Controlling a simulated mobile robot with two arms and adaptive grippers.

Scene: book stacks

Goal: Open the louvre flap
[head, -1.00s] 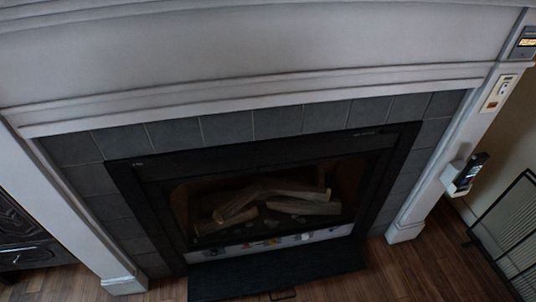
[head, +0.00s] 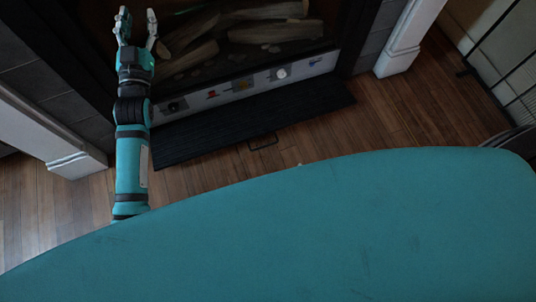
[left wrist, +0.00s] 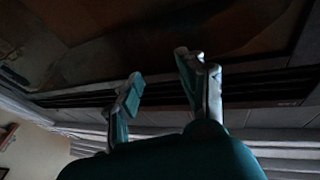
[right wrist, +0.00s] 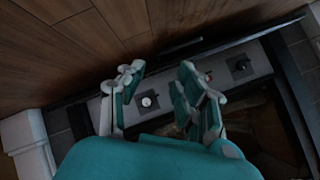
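The black louvre flap (head: 255,119) lies folded down and outward at the foot of the fireplace, with a thin handle (head: 263,142) on its front edge. Behind it a pale control strip (head: 245,85) with knobs is exposed. My left gripper (head: 136,22) is open and empty, in front of the firebox's left side and above the flap's left end. In the left wrist view its fingers (left wrist: 162,72) stand apart before the firebox's dark frame. My right gripper (right wrist: 162,70) shows only in the right wrist view, open and empty, over the control strip; the flap (right wrist: 225,38) appears nearly edge-on there.
Logs (head: 190,58) lie in the firebox. White surround posts stand at the left (head: 60,140) and right (head: 405,40). Wood floor (head: 385,115) is open in front of the fireplace.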

